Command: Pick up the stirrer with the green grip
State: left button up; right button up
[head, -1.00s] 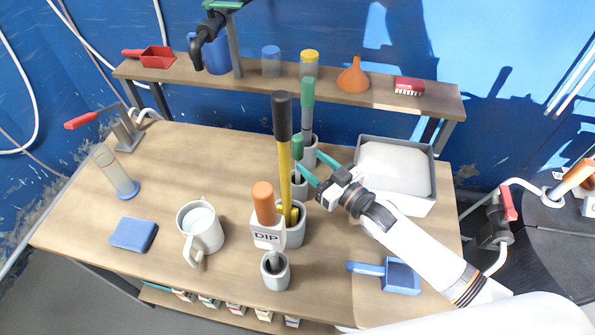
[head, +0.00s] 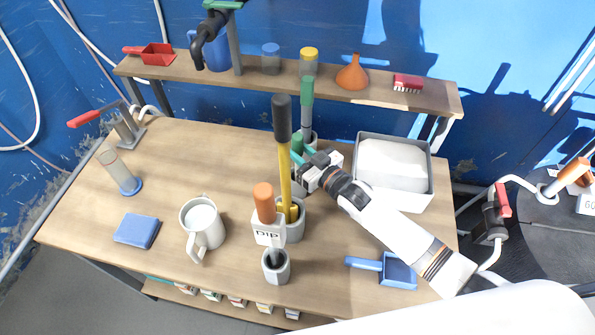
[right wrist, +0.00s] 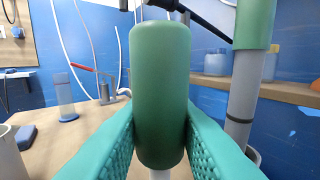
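A stirrer with a short green grip (head: 297,143) stands behind the yellow-shafted tool, its lower part mostly hidden. My right gripper (head: 303,154) is at this grip. In the right wrist view, the green grip (right wrist: 160,95) fills the middle, upright, with a pale shaft below. The teal fingers of my right gripper (right wrist: 160,130) lie against both its sides with no visible gap, so it looks shut on the grip. A second, taller tool with a green grip (head: 306,92) and grey shaft stands behind; it is at the right in the wrist view (right wrist: 257,25). My left gripper is not in view.
Close in front are the black-and-yellow tool (head: 282,120) and an orange-gripped tool (head: 264,200) with a DIP label. A grey bin (head: 432,170) stands right, a blue scoop (head: 398,272) front right, a white jug (head: 204,228) left. A raised shelf (head: 330,90) runs behind.

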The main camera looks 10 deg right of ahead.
grip_shut()
